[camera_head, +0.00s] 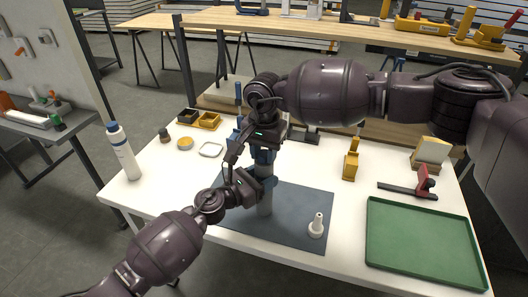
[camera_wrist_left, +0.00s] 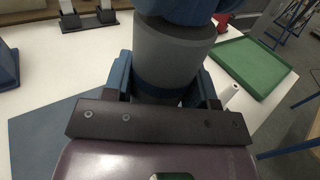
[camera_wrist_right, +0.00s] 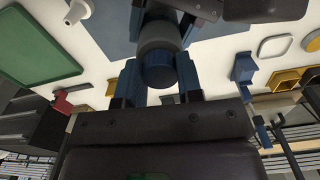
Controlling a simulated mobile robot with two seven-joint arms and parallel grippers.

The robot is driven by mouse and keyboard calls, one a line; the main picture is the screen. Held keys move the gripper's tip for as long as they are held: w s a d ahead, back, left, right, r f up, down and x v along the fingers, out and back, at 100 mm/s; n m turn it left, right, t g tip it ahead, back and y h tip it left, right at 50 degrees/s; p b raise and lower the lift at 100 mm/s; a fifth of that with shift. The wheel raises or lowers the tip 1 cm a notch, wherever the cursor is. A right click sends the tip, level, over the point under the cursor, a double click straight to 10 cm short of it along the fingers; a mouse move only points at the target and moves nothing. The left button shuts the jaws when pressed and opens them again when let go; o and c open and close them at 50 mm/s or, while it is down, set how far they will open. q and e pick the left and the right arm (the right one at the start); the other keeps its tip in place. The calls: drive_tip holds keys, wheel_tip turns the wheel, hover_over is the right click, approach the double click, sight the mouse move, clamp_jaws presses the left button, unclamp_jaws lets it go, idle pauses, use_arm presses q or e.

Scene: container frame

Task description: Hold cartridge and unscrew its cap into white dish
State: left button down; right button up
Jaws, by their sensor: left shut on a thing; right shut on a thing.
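The cartridge (camera_head: 265,207) is a grey upright cylinder with blue parts, above the dark mat (camera_head: 305,208). My left gripper (camera_head: 262,187) is shut around its body; the grey body (camera_wrist_left: 172,55) fills the left wrist view. My right gripper (camera_head: 264,150) comes from above and is shut on the blue cap (camera_wrist_right: 159,70), seen between its fingers in the right wrist view. I cannot tell whether the cap is still threaded on. The white dish (camera_head: 211,149) is a shallow rounded square on the table, left of the grippers; it also shows in the right wrist view (camera_wrist_right: 275,46).
A white bottle (camera_head: 123,152) stands at the table's left edge. A small white nozzle-like piece (camera_head: 317,227) stands on the mat. A green tray (camera_head: 423,240), a red-handled tool (camera_head: 424,184) and a yellow block (camera_head: 350,166) are right. Yellow and black bins (camera_head: 208,121) are back left.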

sight(264, 153)
drive_tip(key=n, duration=0.5)
drive_tip(key=shift+n, duration=0.3)
drive_tip(key=shift+r, duration=0.4)
drive_tip(key=shift+r, duration=0.7)
idle(0.3)
drive_tip(key=shift+r, duration=2)
use_arm(q)
drive_tip(key=shift+c, duration=1.7)
unclamp_jaws()
